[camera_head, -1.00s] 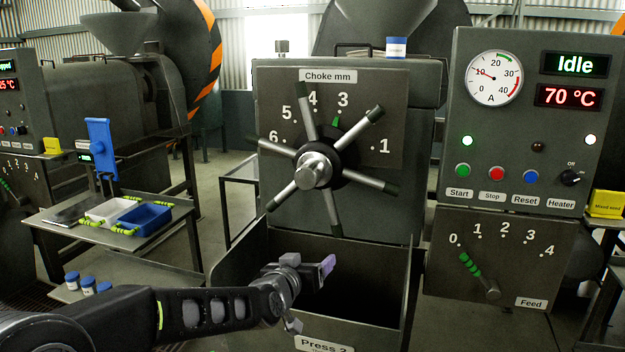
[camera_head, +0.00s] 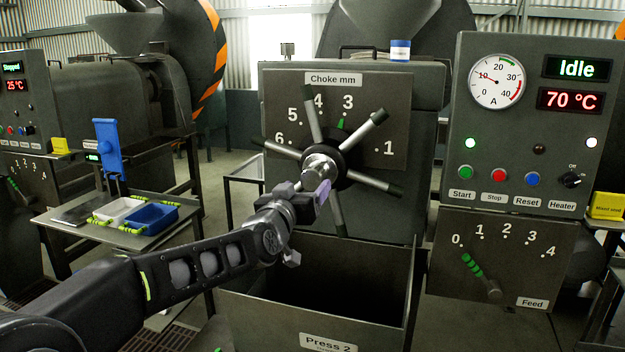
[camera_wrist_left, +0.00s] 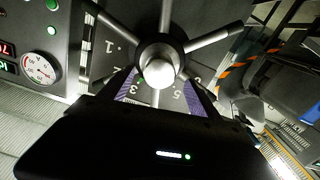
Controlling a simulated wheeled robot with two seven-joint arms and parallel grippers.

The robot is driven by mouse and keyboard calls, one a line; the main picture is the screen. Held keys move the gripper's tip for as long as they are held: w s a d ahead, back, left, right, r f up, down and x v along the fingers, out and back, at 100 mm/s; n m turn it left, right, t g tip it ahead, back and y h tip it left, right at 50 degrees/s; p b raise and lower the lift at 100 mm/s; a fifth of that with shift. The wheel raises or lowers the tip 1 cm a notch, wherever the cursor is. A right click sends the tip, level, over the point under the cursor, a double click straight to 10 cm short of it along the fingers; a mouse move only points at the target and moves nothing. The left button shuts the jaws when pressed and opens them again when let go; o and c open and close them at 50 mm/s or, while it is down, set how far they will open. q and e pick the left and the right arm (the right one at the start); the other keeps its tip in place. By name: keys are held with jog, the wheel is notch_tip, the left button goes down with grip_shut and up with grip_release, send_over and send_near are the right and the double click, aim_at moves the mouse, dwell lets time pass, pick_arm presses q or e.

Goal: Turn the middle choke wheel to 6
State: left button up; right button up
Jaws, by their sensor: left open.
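The choke wheel (camera_head: 345,163) is a dark hub with a pale round centre knob and several steel spokes with dark green tips. It is mounted on the Press 2 panel under a "Choke mm" label. A green pointer (camera_head: 341,123) on it stands near the 3. My left gripper (camera_head: 307,200) is open, just in front of and below the hub, and hides a lower-left spoke. In the left wrist view the wheel hub (camera_wrist_left: 159,62) shows between the two purple fingertips (camera_wrist_left: 162,88). I cannot tell if they touch it. My right gripper is not in view.
An open metal bin (camera_head: 325,285) is below the wheel. A control panel (camera_head: 525,120) stands to the right, with a feed lever (camera_head: 480,275) under it. A small table with a blue tray (camera_head: 148,217) is at the left.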

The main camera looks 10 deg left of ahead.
aim_at(311, 182)
pick_arm(q)
jog(key=w, duration=0.2)
jog(key=w+p, duration=0.1)
jog(key=w, duration=0.2)
jog(key=shift+w+d, duration=0.2)
jog(key=shift+w, duration=0.1)
jog(key=shift+c, duration=0.5)
grip_shut()
